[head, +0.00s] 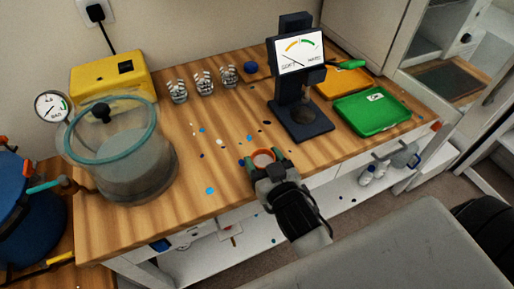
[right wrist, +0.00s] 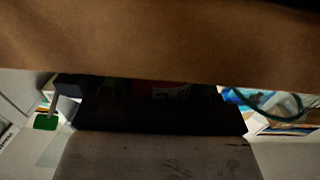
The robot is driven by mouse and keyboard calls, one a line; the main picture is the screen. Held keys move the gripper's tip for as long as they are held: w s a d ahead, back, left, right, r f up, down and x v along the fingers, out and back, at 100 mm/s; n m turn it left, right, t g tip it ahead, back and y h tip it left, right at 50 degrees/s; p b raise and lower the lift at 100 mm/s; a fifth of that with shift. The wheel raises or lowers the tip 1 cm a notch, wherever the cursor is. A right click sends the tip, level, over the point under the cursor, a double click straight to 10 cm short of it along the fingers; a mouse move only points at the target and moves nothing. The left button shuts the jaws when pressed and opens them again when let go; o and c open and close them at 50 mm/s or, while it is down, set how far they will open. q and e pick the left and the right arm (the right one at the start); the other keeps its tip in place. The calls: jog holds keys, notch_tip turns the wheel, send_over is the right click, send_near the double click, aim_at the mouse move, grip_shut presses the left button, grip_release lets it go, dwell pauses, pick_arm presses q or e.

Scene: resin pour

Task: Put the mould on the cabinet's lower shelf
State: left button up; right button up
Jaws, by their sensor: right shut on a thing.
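My right gripper (head: 266,170) is over the front edge of the wooden bench, shut on a small round orange-rimmed mould (head: 263,157) with a pale inside. In the right wrist view a brown surface (right wrist: 160,40) fills the top, probably the held mould's side, too close to be sure. My left gripper is not in view.
On the bench (head: 190,140) stand a clear vacuum chamber (head: 135,165), a yellow box (head: 112,75), several small cups, a dark scale (head: 300,115), and orange and green (head: 372,112) trays. Coloured spots dot the wood. A grey surface (head: 400,240) fills the lower right.

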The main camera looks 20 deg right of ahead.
aim_at(258, 155)
jog(key=w, duration=0.3)
jog(key=shift+w+p, duration=0.3)
jog(key=shift+w, duration=0.1)
jog(key=shift+f, duration=0.3)
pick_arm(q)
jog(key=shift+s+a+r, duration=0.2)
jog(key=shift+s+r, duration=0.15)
pick_arm(e)
jog(key=shift+s, duration=0.15)
jog(key=shift+f, duration=0.15)
jog(key=o, duration=0.9)
jog(key=shift+o, duration=0.2)
